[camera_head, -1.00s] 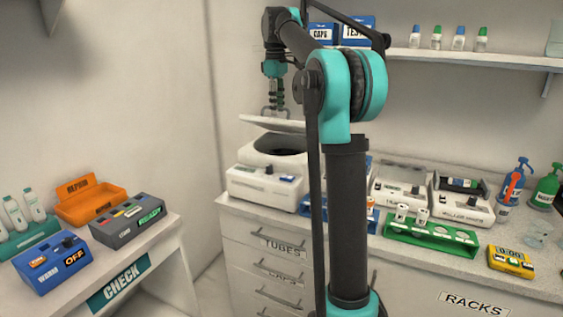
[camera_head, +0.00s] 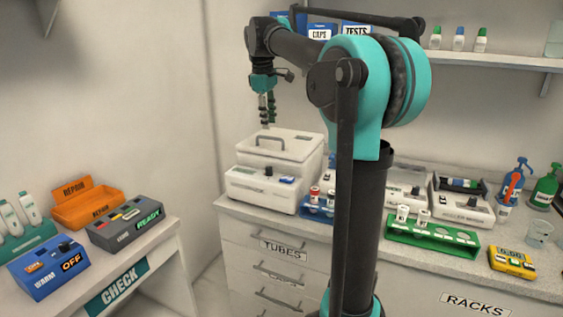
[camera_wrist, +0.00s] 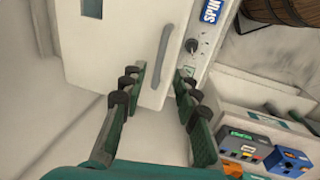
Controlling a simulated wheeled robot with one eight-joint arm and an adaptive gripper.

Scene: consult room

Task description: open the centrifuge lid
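The white centrifuge (camera_head: 265,188) stands at the left end of the counter. Its lid (camera_head: 290,146) lies flat and looks closed over the bowl. The lid has a grey arched handle (camera_head: 262,136). My gripper (camera_head: 267,118) hangs fingers down just above the handle. In the wrist view, the fingers of my gripper (camera_wrist: 160,75) are spread apart with nothing held between them. The handle (camera_wrist: 168,50) shows beyond the fingertips, in line with the gap. The front panel with a dark knob (camera_wrist: 192,45) and a SPIN label (camera_wrist: 210,12) is beside the lid.
A blue rack with tubes (camera_head: 318,206) stands right of the centrifuge, and a green rack (camera_head: 432,236) farther right. My arm crosses the view and hides part of the counter. The side desk (camera_head: 150,262) holds a blue WARM box and an orange bin.

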